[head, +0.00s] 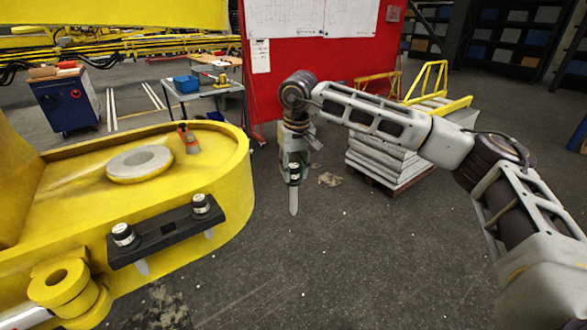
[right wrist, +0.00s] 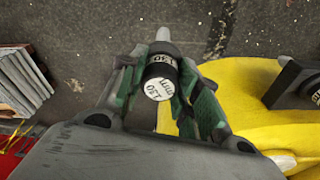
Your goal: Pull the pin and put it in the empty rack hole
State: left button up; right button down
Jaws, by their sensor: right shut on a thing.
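My right gripper (head: 294,160) points down and is shut on a pin (head: 293,198). The pin hangs upright, its pale tapered shaft below the fingers, over open floor to the right of the yellow boom. In the right wrist view the pin's black head with a white printed top (right wrist: 159,88) sits between the green-padded fingers (right wrist: 160,95). The black rack (head: 160,238) is fixed on the boom's near side, with one pin (head: 123,235) at its left end and another (head: 200,205) at its right. The rack's middle shows no pin; a hole there is hard to make out. My left gripper is out of view.
The yellow boom end (head: 225,160) carries a round grey boss (head: 140,164) and a small orange-and-grey item (head: 188,138). A pallet of stacked grey slabs (head: 385,150) stands behind my right arm.

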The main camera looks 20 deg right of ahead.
jog(key=shift+r+p, duration=0.45)
jog(key=shift+r, duration=0.25)
jog(key=shift+a+f, duration=0.1)
